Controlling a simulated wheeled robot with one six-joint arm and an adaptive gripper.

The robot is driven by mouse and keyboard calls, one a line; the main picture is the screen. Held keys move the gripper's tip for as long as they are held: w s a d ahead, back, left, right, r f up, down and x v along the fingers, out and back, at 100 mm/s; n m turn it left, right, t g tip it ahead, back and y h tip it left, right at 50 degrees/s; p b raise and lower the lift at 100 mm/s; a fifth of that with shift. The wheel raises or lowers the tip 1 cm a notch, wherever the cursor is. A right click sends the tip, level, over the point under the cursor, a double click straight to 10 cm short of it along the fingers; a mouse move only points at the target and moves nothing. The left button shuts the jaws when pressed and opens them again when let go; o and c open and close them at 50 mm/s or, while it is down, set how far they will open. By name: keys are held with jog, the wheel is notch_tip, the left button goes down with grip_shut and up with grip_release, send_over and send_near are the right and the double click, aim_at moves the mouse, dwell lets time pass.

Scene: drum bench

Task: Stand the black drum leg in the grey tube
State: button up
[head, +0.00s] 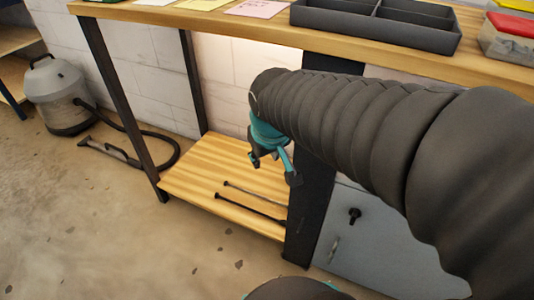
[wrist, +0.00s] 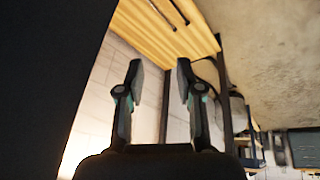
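Two thin dark rods lie side by side on the low wooden shelf (head: 195,185) under the bench. The one nearer the shelf's front edge is black with a small knob at its left end and looks like the drum leg (head: 250,208); it also shows at the top of the wrist view (wrist: 182,13). The other rod (head: 255,194) looks slightly greyer and lies behind it. My gripper (head: 273,169) is above the shelf, apart from both rods. In the wrist view its fingers (wrist: 160,66) are spread with nothing between them. I cannot make out a grey tube.
The bench top (head: 210,22) overhangs the shelf, with a dark compartment tray (head: 375,28) and a red-lidded box (head: 508,38) on it. A dark bench leg (head: 308,215) stands right of the rods, beside a grey cabinet (head: 375,245). A vacuum cleaner (head: 58,95) stands left.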

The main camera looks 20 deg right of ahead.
jog(key=s+r+m+t, duration=0.1)
jog(key=s+r, duration=0.1)
jog(key=s, duration=0.8)
jog(key=shift+m+y, duration=0.3)
jog(key=shift+m, duration=0.1)
jog(key=shift+r, duration=0.1)
jog(key=shift+o, duration=0.2)
jog(key=shift+r+p, duration=0.35)
jog(key=shift+p, duration=0.05)
jog(key=shift+f, duration=0.1)
